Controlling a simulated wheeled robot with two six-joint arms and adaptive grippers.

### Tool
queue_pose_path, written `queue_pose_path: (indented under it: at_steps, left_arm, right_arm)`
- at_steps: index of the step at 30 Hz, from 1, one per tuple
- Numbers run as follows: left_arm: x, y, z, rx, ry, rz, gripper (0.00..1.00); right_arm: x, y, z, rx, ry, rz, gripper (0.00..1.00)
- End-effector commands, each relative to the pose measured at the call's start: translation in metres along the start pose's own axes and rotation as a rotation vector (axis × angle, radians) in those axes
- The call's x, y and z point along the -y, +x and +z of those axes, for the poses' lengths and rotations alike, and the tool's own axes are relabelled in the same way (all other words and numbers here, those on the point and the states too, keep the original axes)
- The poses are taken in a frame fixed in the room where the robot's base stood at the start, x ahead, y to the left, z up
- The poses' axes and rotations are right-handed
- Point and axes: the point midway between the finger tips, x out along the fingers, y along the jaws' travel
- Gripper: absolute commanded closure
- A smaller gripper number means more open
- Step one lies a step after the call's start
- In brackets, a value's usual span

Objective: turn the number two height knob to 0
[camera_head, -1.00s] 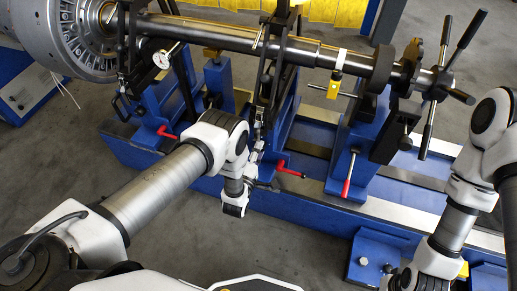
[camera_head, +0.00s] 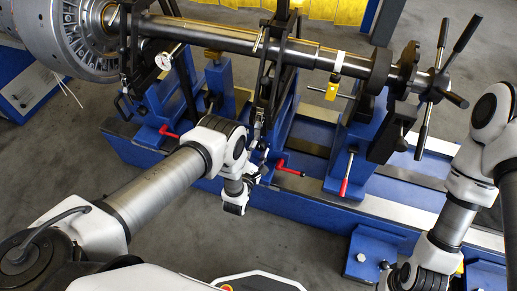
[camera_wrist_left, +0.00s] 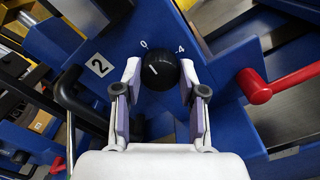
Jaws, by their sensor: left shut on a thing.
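The number two height knob (camera_wrist_left: 158,72) is black and round with a short white pointer line, on a blue stand face. Marks 0 and -4 are printed above it. The pointer line sits left of the knob's middle and slants; I cannot tell exactly which mark it meets. The number 2 label (camera_wrist_left: 99,65) is to the left. My left gripper (camera_wrist_left: 160,66) is shut on the knob, one finger on each side. In the head view, my left gripper (camera_head: 259,176) is at the middle blue stand, and the knob is hidden. My right gripper is not in view.
A red-handled lever (camera_wrist_left: 285,83) sticks out right of the knob; it also shows in the head view (camera_head: 289,170). A black curved handle (camera_wrist_left: 75,95) is close on the left. The steel rotor shaft (camera_head: 215,37) lies across the stands above.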

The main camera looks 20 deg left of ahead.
Motion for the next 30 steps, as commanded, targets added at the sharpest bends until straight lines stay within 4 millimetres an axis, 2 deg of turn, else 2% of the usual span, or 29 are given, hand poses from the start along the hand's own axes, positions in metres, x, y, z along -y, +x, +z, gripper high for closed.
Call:
queue_pose_path:
  at_steps: [9,22,23,24,30]
  left_arm:
    - [0.0003,-0.0004,-0.0002,-0.001,-0.095,-0.002,0.94]
    - [0.0004,-0.0003,-0.0002,-0.001,-0.103,-0.002,0.94]
    - [0.0004,-0.0003,-0.0003,-0.001,-0.103,-0.002,0.49]
    - [0.0004,-0.0003,-0.0002,-0.001,-0.103,-0.002,0.35]
    - [0.0001,-0.0001,-0.0001,0.0,-0.102,-0.001,0.34]
  right_arm:
    - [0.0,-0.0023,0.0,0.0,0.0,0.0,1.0]
    - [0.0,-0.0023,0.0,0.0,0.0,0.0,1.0]
    - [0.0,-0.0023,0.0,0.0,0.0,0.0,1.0]
    - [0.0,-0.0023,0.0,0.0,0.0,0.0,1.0]
    - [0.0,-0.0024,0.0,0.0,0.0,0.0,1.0]
